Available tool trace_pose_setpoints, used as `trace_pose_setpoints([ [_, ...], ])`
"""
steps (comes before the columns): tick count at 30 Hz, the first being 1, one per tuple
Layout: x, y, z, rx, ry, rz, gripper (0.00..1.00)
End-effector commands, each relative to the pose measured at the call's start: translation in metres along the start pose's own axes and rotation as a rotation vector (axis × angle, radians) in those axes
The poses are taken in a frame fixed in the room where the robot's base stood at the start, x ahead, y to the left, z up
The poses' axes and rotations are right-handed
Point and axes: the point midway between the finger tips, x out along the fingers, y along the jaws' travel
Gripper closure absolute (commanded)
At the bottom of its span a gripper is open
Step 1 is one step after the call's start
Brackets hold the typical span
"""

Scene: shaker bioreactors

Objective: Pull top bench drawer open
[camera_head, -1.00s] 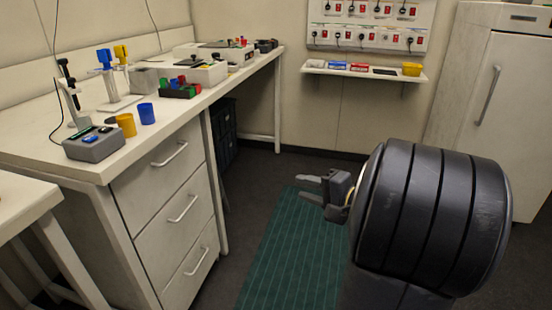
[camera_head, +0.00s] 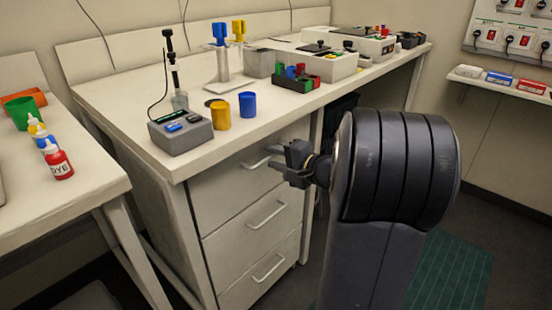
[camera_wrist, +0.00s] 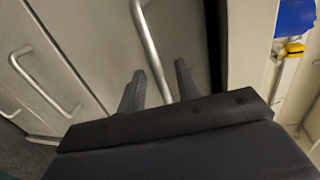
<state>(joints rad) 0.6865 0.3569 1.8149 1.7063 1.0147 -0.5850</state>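The top bench drawer (camera_head: 228,192) is a pale front under the bench top and looks flush with the drawers below. Its silver bar handle (camera_head: 254,164) is partly hidden behind my gripper in the head view. My gripper (camera_head: 277,162) is in front of the right part of this handle, its fingers pointing at the drawer. In the wrist view my gripper (camera_wrist: 160,86) is open, one dark finger on each side of the handle (camera_wrist: 151,48). The bar runs between the fingers. I cannot tell whether either finger touches it.
Two lower drawers have handles (camera_head: 266,215) (camera_head: 268,268). The bench top (camera_head: 130,90) overhangs the drawers, with blue (camera_head: 247,104) and yellow (camera_head: 220,115) cups near its edge. A side table (camera_head: 85,190) with dye bottles stands at left. A green floor mat (camera_head: 450,275) lies at right.

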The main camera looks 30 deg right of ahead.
Motion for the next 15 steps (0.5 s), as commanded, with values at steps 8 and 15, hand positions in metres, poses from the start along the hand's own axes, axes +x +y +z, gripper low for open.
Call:
trace_pose_setpoints([
  [8, -0.0003, 0.0002, -0.0002, 0.0, 0.0, 0.0, 0.83],
  [15, -0.0003, 0.0002, -0.0002, 0.0, 0.0, 0.0, 1.0],
])
